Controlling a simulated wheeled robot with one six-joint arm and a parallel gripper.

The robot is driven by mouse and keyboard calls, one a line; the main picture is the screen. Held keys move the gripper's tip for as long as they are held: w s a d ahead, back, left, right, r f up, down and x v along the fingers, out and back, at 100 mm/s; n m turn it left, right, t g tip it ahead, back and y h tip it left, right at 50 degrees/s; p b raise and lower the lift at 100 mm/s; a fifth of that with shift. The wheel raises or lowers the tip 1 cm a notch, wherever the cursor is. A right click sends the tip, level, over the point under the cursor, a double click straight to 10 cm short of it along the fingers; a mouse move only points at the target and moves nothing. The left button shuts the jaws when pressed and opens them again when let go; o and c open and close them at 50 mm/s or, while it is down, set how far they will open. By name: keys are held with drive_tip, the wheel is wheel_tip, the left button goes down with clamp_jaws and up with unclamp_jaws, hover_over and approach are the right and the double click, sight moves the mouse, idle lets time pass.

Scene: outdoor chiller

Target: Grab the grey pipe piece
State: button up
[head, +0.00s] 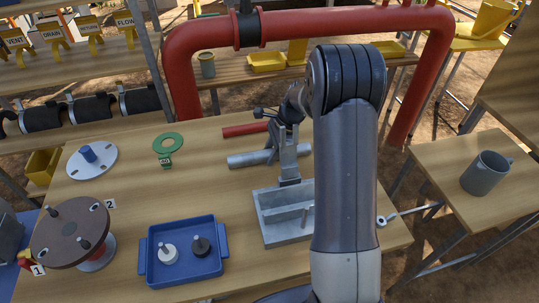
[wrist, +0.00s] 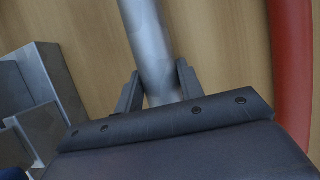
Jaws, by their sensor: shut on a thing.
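The grey pipe piece (head: 250,158) lies along the wooden table in the head view, left of my arm and behind the grey metal tray. My gripper (head: 274,150) is at the right part of the pipe, partly hidden by my own arm links. In the wrist view the pipe (wrist: 148,40) runs down between the two fingers of my gripper (wrist: 158,85), which are shut on it from both sides. I cannot tell whether the pipe is lifted off the table.
A red pipe piece (head: 245,130) lies just behind the grey one. The grey divided tray (head: 262,222) stands in front. A blue tray (head: 150,270), a green ring (head: 167,143) and a brown disc (head: 60,232) are to the left. A large red pipe frame (head: 183,85) arches behind.

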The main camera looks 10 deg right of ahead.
clamp_jaws()
drive_tip(key=shift+r, duration=0.1)
